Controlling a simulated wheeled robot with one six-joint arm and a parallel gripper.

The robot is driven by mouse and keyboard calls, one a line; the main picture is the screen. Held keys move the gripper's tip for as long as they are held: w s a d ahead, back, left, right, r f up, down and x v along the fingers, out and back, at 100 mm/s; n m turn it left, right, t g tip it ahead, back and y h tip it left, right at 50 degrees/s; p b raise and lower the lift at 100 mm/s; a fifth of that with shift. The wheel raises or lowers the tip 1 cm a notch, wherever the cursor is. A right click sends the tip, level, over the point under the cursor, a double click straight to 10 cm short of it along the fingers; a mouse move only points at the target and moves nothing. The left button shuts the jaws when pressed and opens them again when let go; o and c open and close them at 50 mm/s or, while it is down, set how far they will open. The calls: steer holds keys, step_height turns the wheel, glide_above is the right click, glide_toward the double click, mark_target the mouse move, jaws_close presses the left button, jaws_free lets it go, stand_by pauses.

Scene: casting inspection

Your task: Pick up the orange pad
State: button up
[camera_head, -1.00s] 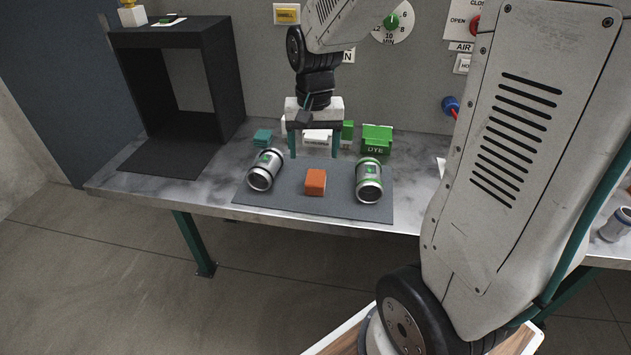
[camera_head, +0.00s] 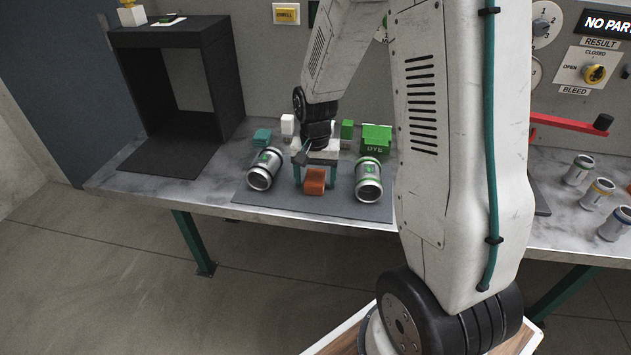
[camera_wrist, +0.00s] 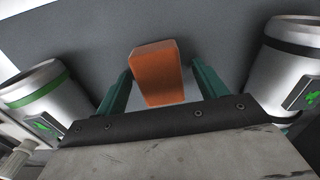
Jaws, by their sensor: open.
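The orange pad (camera_head: 315,182) is a small block on the dark grey mat (camera_head: 290,202), between two metal canisters. My gripper (camera_head: 315,184) is low at the pad, its green fingers open. In the wrist view, the orange pad (camera_wrist: 157,72) shows between the two fingers of my gripper (camera_wrist: 160,80), with a gap on both sides. My gripper hides part of the pad's back in the head view.
A silver canister (camera_head: 264,169) lies tilted left of the pad, another (camera_head: 368,180) right of it. A green box (camera_head: 376,138) and a teal block (camera_head: 262,137) are behind. A black open-fronted box (camera_head: 225,75) stands at left. Small cylinders (camera_head: 578,170) stand at right.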

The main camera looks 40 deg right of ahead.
steer(key=c, duration=1.1)
steer(key=shift+o, duration=0.2)
steer(key=shift+r, duration=0.1)
